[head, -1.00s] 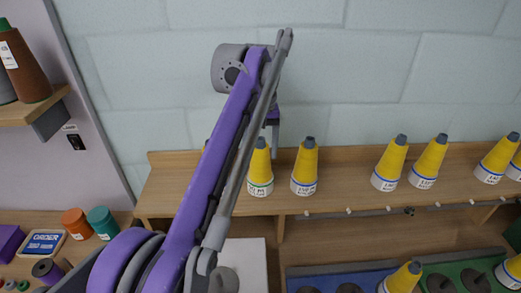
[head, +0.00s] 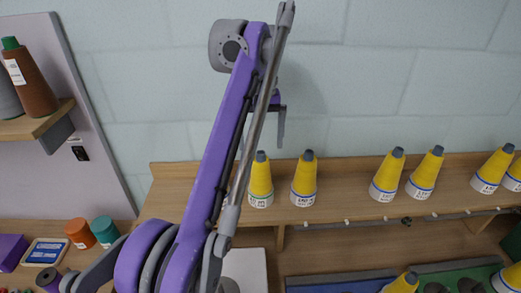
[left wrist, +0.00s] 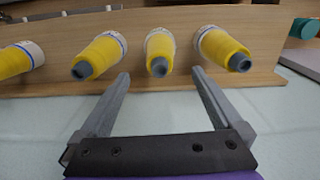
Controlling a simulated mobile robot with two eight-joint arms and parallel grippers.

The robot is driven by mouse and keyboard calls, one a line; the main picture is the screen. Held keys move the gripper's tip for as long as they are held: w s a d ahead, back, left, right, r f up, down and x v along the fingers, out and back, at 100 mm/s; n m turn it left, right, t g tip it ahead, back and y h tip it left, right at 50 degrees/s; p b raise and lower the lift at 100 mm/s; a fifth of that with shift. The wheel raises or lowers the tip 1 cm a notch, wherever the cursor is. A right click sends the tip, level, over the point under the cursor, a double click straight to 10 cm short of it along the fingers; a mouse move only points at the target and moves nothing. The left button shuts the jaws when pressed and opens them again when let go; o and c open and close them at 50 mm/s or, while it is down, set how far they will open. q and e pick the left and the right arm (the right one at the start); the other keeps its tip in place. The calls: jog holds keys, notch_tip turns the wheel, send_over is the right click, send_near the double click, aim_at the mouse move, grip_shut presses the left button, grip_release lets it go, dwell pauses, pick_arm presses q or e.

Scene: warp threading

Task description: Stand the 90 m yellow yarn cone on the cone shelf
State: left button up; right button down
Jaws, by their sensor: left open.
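Several yellow yarn cones with grey tips stand upright on the wooden cone shelf (head: 350,174). One with a green band (head: 260,180) and one with a blue band (head: 304,180) are nearest my left gripper (head: 281,128). Their label text is too small to read surely, so I cannot tell which is the 90 m cone. My left gripper, also in the left wrist view (left wrist: 158,78), is open and empty above the shelf. A cone (left wrist: 160,50) shows between its fingers, apart from them. Another cone (left wrist: 225,48) is hidden behind my arm in the head view. My right gripper is not in view.
Further right are more yellow cones (head: 388,176). Below are a blue tray (head: 330,284) and a green tray (head: 455,267) with a yellow cone (head: 402,283). An upper left shelf (head: 38,122) holds a brown cone (head: 30,70). The wall behind is bare.

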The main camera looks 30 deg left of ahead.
pick_arm(q)
notch_tip(320, 180, up, 5)
jog(key=shift+w+f+p, duration=0.1)
jog(key=shift+p, duration=0.9)
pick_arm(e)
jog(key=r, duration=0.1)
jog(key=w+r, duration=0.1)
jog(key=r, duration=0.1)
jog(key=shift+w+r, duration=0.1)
